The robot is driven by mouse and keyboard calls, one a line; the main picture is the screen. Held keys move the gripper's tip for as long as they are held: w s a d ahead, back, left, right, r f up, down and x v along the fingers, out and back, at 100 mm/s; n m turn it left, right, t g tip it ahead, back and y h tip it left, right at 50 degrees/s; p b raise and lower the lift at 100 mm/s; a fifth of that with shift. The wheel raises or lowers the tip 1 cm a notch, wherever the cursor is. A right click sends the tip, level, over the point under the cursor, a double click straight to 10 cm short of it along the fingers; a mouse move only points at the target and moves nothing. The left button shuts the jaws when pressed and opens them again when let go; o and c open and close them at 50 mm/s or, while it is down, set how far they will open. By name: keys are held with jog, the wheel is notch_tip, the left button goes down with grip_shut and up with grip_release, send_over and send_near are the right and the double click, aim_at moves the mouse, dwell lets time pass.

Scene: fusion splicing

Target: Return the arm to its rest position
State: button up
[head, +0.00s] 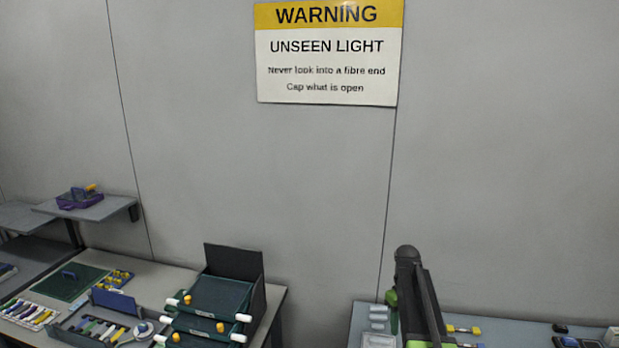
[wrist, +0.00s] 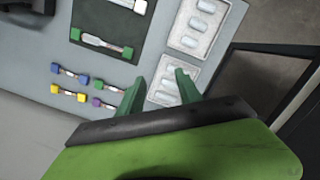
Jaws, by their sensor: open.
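My arm (head: 420,290) rises at the lower right of the head view, dark with green parts, above the right-hand bench. I cannot make out the fingertips in the head view. In the wrist view my gripper (wrist: 159,88) shows two green fingers standing apart with nothing between them. They point over the grey bench top (wrist: 30,85), near a white tray (wrist: 148,100) of clear capsules. I cannot tell the height of the fingers above the bench.
A dark mat (wrist: 85,15) holds a green-ended part (wrist: 107,43). Several small colour-ended pieces (wrist: 68,95) lie on the bench. A second capsule tray (wrist: 190,45) lies farther up. In the head view, stacked dark green trays (head: 222,295) stand on the left bench.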

jog(key=s+a+f+m+t+b, duration=0.1)
jog(key=s+a+f+m, duration=0.1)
jog(key=s+a, duration=1.3)
jog(key=shift+s+a+m, duration=0.25)
jog(key=shift+a+m, duration=0.45)
jog(key=shift+a, duration=0.2)
jog(key=shift+c, duration=0.6)
